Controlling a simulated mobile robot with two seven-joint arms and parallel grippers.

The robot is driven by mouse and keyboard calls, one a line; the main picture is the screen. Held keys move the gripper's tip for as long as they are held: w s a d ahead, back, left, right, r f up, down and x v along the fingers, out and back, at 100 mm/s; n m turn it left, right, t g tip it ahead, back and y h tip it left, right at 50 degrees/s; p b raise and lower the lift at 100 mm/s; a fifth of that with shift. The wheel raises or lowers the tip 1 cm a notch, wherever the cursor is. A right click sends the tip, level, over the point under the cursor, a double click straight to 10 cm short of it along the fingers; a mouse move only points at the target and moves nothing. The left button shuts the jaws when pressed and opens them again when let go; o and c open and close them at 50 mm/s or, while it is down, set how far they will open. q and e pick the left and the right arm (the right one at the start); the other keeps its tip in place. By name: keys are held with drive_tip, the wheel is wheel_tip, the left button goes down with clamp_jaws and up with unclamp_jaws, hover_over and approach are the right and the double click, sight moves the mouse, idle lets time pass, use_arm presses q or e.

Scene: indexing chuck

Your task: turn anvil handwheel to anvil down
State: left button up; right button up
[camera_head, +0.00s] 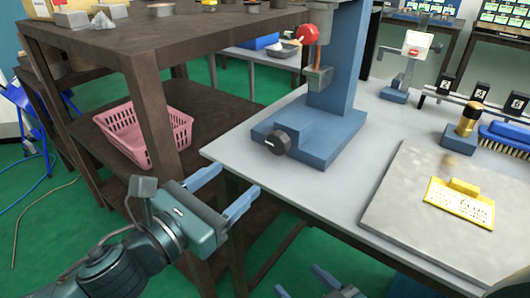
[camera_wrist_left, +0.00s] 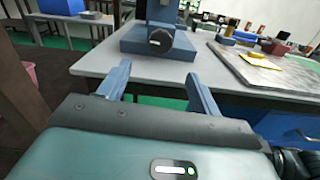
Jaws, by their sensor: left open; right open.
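The blue press (camera_head: 335,60) stands on the grey table, with a red knob (camera_head: 308,33) and a copper-coloured part below it. A dark round handwheel (camera_head: 278,142) with a light mark on its face sits at the front left of the press base; it also shows in the left wrist view (camera_wrist_left: 160,41). My left gripper (camera_head: 225,190) is open and empty, in front of the table's left edge, apart from the handwheel. In the left wrist view its two blue fingers (camera_wrist_left: 158,85) point toward the press. My right gripper (camera_head: 318,285) is at the bottom edge, open, mostly cut off.
A brown shelf (camera_head: 150,60) with a pink basket (camera_head: 143,132) stands left of the table. A grey plate (camera_head: 420,215) with a yellow sign (camera_head: 460,203) lies on the right of the table. A brush (camera_head: 506,135) lies behind it. The tabletop before the press is clear.

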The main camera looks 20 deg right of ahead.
sight(275, 147)
use_arm(q)
drive_tip(key=x, duration=1.1)
drive_tip(key=shift+w+d+b, duration=0.25)
drive_tip(key=shift+d+b, duration=0.05)
drive_tip(key=shift+b, duration=0.1)
drive_tip(key=c, duration=1)
drive_tip(key=shift+o, duration=0.2)
